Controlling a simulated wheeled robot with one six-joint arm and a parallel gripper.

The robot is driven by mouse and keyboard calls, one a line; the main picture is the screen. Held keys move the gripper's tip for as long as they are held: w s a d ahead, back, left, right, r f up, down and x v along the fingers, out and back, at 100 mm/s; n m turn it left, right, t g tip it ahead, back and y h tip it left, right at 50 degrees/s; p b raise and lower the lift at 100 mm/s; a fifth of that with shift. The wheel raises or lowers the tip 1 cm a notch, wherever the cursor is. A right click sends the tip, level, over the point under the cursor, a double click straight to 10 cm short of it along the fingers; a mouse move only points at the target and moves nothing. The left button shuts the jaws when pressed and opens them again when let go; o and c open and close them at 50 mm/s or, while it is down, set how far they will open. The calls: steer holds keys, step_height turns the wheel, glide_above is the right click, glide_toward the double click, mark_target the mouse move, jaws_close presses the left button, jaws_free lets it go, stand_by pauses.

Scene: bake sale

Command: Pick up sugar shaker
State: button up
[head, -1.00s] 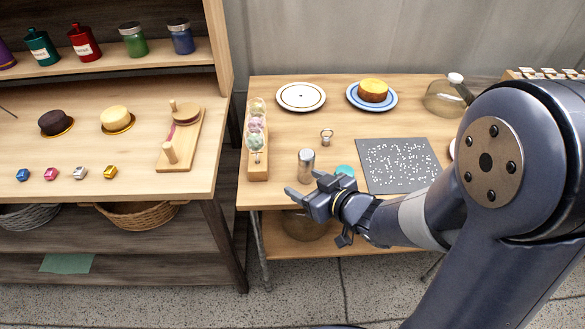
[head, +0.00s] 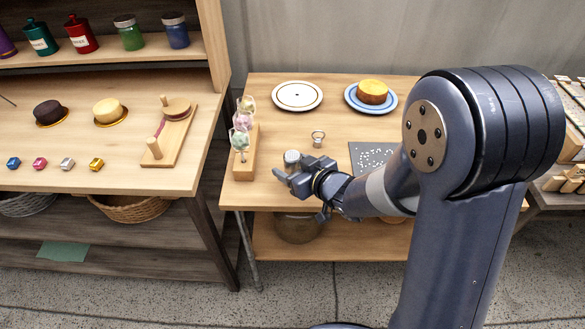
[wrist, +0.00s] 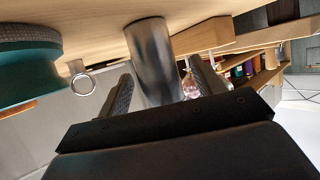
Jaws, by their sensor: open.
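The sugar shaker, seen as a metal cylinder (head: 292,157), stands near the front edge of the right table; its lower part is hidden behind my gripper. In the wrist view the shiny grey cylinder (wrist: 150,52) shows between the two dark fingers, one on each side. My gripper (head: 284,178) is open, with its fingers around or just short of the shaker; whether they touch it I cannot tell. It also shows in the wrist view (wrist: 163,88).
A small metal ring-shaped item (head: 318,138) lies behind the shaker. A wooden holder (head: 244,168) with pastel pops is close on its left. A teal round thing (wrist: 28,60) is at the wrist view's left. Plates (head: 297,108) stand farther back.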

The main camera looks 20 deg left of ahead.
steer(key=shift+x, duration=1.25)
steer(key=shift+c, duration=0.5)
steer(key=c, duration=1)
